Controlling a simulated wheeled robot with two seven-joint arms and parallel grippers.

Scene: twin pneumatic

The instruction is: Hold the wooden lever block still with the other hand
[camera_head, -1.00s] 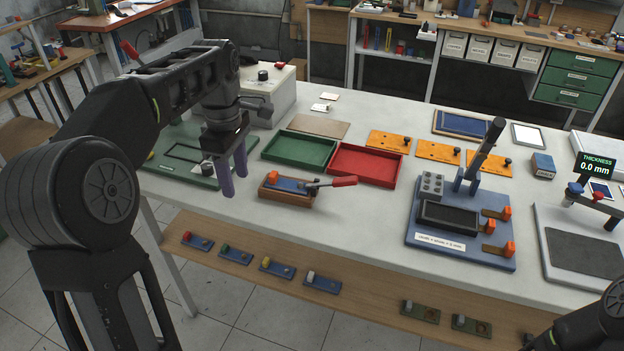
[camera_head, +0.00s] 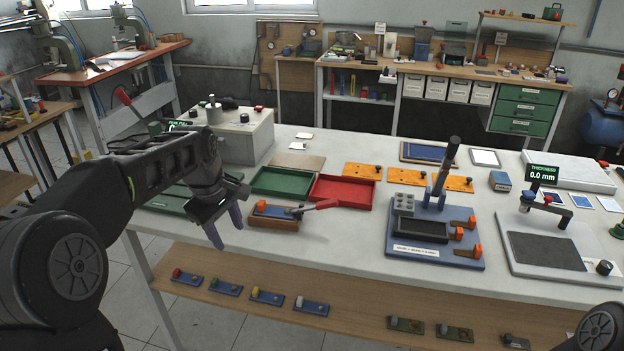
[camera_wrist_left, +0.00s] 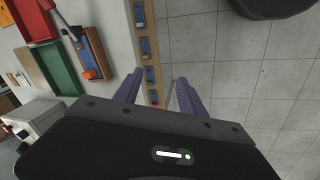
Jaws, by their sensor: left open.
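The wooden lever block (camera_head: 275,224) sits on the white table near its front edge. It has a blue top and a lever with a red handle pointing right. It also shows in the left wrist view (camera_wrist_left: 99,55), left of the fingers. My left gripper (camera_head: 227,228) is open and empty, with purple fingers pointing down. It is left of the block and apart from it, by the table's front edge. In the left wrist view, between the fingers (camera_wrist_left: 158,82), I see the lower shelf and floor. My right gripper is out of view; only part of that arm shows lower right.
A green tray (camera_head: 254,187) and a red tray (camera_head: 369,198) lie behind the block. A blue press fixture (camera_head: 467,263) stands to its right. A grey box (camera_head: 262,136) stands at the table's left back. A lower shelf (camera_head: 240,309) holds several small blocks.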

